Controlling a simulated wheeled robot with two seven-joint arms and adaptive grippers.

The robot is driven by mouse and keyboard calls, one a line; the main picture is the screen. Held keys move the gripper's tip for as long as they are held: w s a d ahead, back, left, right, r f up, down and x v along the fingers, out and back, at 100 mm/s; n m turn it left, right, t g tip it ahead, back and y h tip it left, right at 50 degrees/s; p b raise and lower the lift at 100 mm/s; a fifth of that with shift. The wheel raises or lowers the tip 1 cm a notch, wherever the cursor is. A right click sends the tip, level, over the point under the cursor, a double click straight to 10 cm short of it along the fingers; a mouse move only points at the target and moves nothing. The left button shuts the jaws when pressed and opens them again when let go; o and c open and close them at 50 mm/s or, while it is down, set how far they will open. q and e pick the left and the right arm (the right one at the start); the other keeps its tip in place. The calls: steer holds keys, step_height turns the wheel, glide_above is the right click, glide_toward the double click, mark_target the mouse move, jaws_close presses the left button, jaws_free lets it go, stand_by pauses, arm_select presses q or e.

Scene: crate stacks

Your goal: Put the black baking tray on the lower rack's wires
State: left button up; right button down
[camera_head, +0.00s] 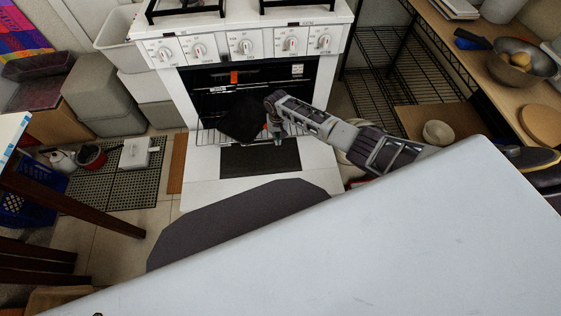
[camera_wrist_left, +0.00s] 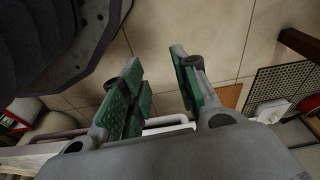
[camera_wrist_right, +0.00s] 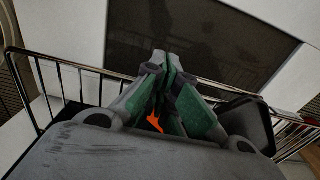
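The black baking tray (camera_head: 241,120) is in the oven opening, tilted, over the front of a wire rack (camera_head: 207,138). Its dark corner also shows in the right wrist view (camera_wrist_right: 246,124), beside the right finger. My right gripper (camera_head: 278,140) points down at the tray's right side, above the open oven door. In the right wrist view my right gripper (camera_wrist_right: 166,58) has its fingertips together, with no tray visible between them. The tray's far part is hard to make out in the dark oven. My left gripper (camera_wrist_left: 157,58) is open and empty above the floor, outside the head view.
The white oven (camera_head: 245,45) has its door (camera_head: 260,158) folded down, with a dark window. A dark mat (camera_head: 235,220) lies on the floor in front. A large pale surface (camera_head: 380,250) fills the foreground. A wire shelf (camera_head: 385,70) stands at the right, and grey bins (camera_head: 105,90) at the left.

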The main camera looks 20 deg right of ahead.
arm_select(q)
steer(key=shift+d+r, duration=0.15)
steer(key=shift+r, duration=0.4)
arm_select(e)
steer(key=shift+w, duration=0.3)
arm_select(q)
steer(key=shift+f, duration=0.15)
arm_select(e)
steer(key=shift+s, duration=0.15)
